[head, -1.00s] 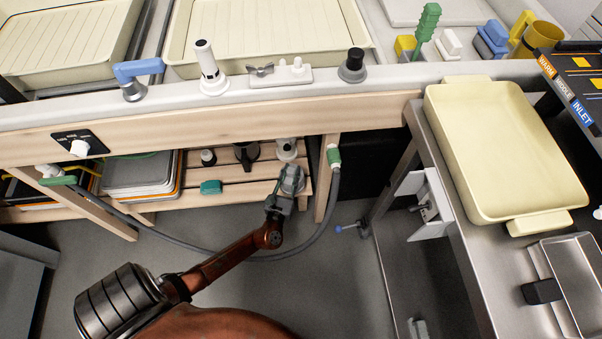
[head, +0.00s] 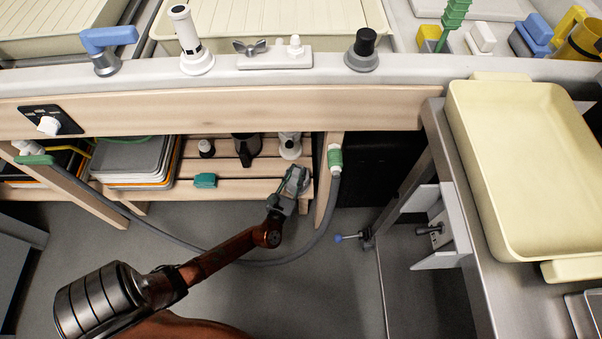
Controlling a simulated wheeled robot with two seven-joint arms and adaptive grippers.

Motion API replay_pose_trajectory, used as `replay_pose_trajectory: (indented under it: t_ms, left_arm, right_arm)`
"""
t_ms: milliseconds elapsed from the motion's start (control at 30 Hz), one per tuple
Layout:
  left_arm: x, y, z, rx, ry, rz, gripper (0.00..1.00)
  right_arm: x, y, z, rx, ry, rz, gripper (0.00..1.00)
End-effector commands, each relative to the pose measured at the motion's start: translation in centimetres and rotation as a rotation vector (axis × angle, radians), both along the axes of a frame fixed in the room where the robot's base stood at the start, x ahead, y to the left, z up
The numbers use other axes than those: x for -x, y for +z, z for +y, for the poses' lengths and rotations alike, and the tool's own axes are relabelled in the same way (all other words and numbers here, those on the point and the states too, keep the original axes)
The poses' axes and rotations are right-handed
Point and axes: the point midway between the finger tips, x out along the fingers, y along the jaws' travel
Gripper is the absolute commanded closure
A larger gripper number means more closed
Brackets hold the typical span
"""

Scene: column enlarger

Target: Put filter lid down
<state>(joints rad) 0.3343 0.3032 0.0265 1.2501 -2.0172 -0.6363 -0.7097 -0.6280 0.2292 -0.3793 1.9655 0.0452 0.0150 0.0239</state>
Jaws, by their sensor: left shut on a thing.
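My left gripper (head: 296,180) reaches in from the lower left to the front right part of the low slatted wooden shelf (head: 232,188). It is shut on a small grey piece that its fingers mostly hide; this fits the filter lid, but its shape is not clear. A white and grey filter-like body (head: 289,146) stands on the shelf just behind the gripper, its top hidden under the bench edge. The gripper shows apart from it. I cannot tell whether the held piece touches the shelf slats. My right gripper is not in view.
A grey hose (head: 290,258) loops below the gripper. A wooden leg (head: 328,190) stands close right.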

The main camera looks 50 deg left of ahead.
Motion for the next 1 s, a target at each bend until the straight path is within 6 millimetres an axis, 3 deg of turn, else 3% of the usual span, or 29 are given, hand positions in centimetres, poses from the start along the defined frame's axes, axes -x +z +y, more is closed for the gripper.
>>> replay_pose_trajectory:
  t_ms: [467, 500, 733, 1000]
  left_arm:
    - [-0.08, -0.43, -0.04, -0.001, -0.001, 0.0, 1.0]
    - [-0.06, -0.42, -0.04, 0.0, -0.001, -0.001, 0.75]
    - [-0.05, -0.41, -0.03, 0.0, -0.001, -0.001, 0.61]
    - [-0.04, -0.32, -0.03, 0.0, 0.0, -0.001, 0.61]
  right_arm:
    - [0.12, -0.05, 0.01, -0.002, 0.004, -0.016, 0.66]
    - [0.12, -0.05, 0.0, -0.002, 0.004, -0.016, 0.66]
    - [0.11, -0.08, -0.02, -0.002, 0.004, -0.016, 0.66]
    - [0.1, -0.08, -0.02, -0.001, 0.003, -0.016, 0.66]
